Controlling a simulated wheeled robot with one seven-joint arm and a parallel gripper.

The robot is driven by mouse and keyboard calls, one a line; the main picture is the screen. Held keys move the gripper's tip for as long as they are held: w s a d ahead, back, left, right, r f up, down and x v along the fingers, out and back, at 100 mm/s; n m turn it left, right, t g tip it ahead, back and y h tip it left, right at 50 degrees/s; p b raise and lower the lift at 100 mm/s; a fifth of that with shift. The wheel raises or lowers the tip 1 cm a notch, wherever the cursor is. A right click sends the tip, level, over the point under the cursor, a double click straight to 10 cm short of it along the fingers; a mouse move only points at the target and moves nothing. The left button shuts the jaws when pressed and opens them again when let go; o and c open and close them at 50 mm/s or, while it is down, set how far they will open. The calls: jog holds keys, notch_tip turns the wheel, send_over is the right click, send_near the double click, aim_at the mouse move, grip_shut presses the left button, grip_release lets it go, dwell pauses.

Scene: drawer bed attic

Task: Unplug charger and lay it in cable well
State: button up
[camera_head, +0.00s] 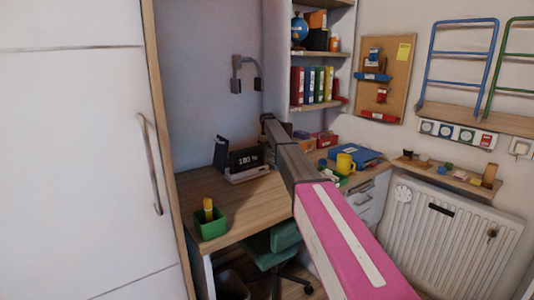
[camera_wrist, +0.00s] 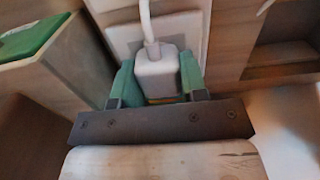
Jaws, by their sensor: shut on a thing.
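The white charger (camera_wrist: 157,72) shows in the wrist view with its white cable (camera_wrist: 146,22) rising from its top. My gripper (camera_wrist: 157,76) is shut on it, one green finger on each side. A pale socket plate (camera_wrist: 118,38) lies directly behind the charger. I cannot tell whether the charger's pins are in the plate. In the head view my own arm reaches over the desk (camera_head: 245,205) toward the back, and it hides the gripper and charger there. I cannot make out the cable well in either view.
On the desk stand a green pen pot (camera_head: 211,226), a black display (camera_head: 246,160), a yellow mug (camera_head: 345,163) and a blue box (camera_head: 352,154). A teal chair (camera_head: 275,246) is below. A green-topped object (camera_wrist: 35,38) is left of the gripper. The desk's front middle is clear.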

jog(key=shift+r, duration=3)
jog(key=shift+s, duration=0.1)
